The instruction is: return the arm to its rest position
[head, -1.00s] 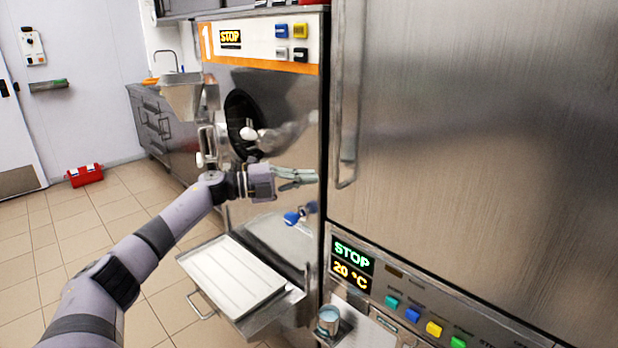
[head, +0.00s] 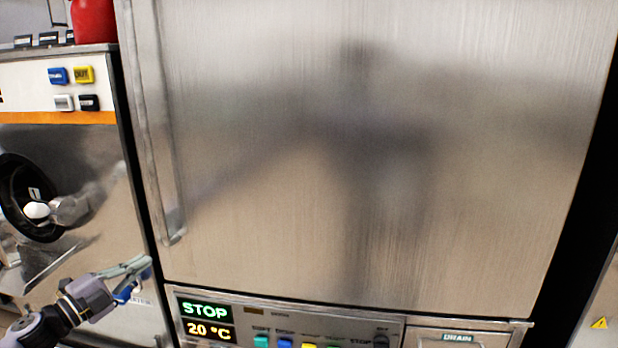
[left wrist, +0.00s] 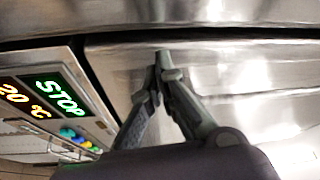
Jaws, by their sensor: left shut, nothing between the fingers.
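My left gripper (head: 138,268) shows at the lower left of the head view, in front of the batch freezer's lower front. Its fingers are together and hold nothing. In the left wrist view the fingertips (left wrist: 163,58) meet in front of a shiny metal surface, with a display reading STOP and 20 °C to the left. Whether they touch the metal cannot be told. Only the gripper and the end of my left arm are in the head view. My right gripper is not in view.
A large steel cabinet door (head: 380,150) with a long vertical handle (head: 160,130) fills the head view. Below it is a control panel with a display (head: 206,320). At the left, the batch freezer (head: 60,117) has a round dark opening (head: 18,185).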

